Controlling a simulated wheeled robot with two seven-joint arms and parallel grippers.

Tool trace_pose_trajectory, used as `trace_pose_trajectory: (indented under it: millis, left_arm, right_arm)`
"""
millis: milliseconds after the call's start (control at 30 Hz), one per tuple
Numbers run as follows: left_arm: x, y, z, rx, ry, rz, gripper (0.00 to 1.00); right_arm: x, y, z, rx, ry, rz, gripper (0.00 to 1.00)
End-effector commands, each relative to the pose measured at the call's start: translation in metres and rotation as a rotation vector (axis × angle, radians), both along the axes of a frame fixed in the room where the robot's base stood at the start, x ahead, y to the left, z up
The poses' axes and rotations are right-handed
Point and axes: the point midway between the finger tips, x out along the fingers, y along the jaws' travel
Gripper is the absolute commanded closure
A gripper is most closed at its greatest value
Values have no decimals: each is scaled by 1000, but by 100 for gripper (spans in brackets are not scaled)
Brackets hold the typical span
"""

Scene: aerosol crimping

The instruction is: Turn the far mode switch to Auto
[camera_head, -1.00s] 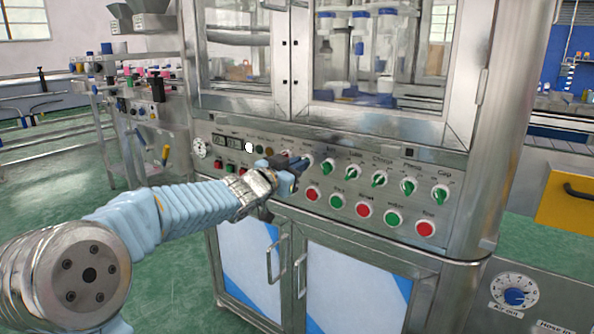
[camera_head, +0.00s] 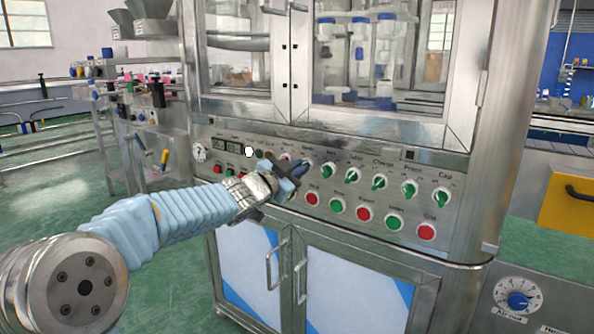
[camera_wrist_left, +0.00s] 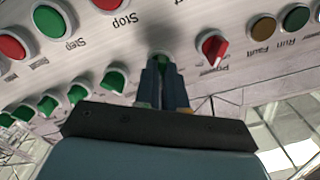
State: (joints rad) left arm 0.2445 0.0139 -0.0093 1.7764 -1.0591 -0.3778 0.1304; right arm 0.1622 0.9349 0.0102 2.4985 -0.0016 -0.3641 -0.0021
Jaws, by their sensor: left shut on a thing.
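The mode switch, a green knob on a pale round base, shows between my fingertips in the left wrist view (camera_wrist_left: 160,60). My left gripper (camera_head: 300,166) is shut on it at the left part of the upper switch row; it also shows in the left wrist view (camera_wrist_left: 163,75). In the head view the gripper covers most of the knob, and its pointing direction cannot be read. The metal control panel (camera_head: 455,215) carries the switch row. My right gripper is out of view.
A red power switch (camera_wrist_left: 213,47) sits close beside the held knob. Several green switches (camera_head: 378,183) continue to the right in the head view. Red and green push buttons (camera_head: 363,213) lie below. Cabinet doors with handles (camera_head: 299,280) are under the panel.

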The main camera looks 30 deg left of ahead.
Motion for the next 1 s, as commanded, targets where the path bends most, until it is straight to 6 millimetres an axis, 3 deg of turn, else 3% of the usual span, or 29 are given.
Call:
trace_pose_trajectory:
  millis: [100, 133, 267, 667, 1000]
  left_arm:
    - [0, 0, -2, 2, 3, 0, 100]
    - [0, 0, -2, 2, 3, 0, 86]
    - [0, 0, -1, 1, 2, 0, 66]
    - [-9, 1, 0, 1, 0, 1, 65]
    - [-87, 7, 1, 0, 0, 2, 65]
  right_arm:
    - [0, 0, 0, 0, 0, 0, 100]
    - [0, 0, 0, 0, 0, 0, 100]
    - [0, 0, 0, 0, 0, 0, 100]
    - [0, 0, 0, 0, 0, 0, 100]
    - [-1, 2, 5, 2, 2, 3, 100]
